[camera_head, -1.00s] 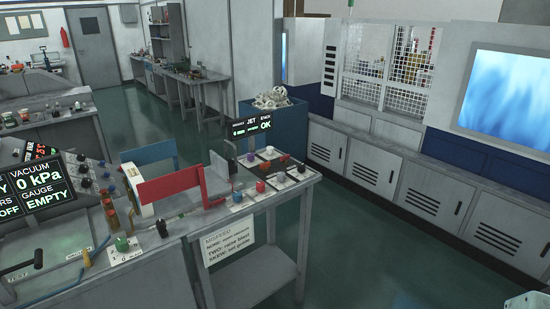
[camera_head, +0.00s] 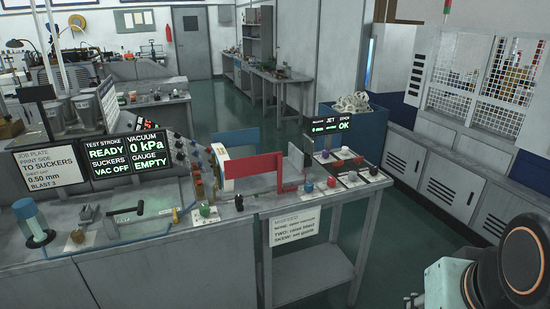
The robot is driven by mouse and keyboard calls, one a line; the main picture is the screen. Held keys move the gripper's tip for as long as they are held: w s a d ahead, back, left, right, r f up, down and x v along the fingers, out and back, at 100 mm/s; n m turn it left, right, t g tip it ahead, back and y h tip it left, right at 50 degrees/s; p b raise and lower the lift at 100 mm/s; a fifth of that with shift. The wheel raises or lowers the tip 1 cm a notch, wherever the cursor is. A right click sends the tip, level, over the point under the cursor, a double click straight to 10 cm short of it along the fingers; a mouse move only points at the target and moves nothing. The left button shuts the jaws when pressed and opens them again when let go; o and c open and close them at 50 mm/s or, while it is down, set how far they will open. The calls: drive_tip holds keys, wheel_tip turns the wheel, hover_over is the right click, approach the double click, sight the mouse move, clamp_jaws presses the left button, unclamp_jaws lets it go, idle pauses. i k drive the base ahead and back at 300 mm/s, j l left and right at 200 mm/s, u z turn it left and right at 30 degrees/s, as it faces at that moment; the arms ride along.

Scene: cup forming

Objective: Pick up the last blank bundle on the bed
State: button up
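The bed (camera_head: 262,186) is a grey bench top in the middle of the view, with a blue upright plate (camera_head: 234,139) behind and a red upright plate (camera_head: 254,166) in front. A small pale shape (camera_head: 229,182) shows at the left end of the red plate. I cannot tell whether it is the blank bundle, and the red plate hides much of the space behind it. Part of my arm (camera_head: 518,262) shows at the lower right, well apart from the bed. My gripper's fingers are not in view.
Display panels (camera_head: 129,155) read READY, 0 kPa, VAC OFF and EMPTY; a small display (camera_head: 332,125) reads OK. Coloured knobs (camera_head: 331,182) line the bench's right part. A blue bin (camera_head: 366,135) of white pieces stands behind. Green floor (camera_head: 400,235) is clear at right.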

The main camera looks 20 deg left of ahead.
sight(221, 155)
drive_tip(key=u, duration=1.2)
drive_tip(key=i+j+u, duration=0.1)
drive_tip(key=i, duration=0.35)
drive_tip(key=j, duration=0.1)
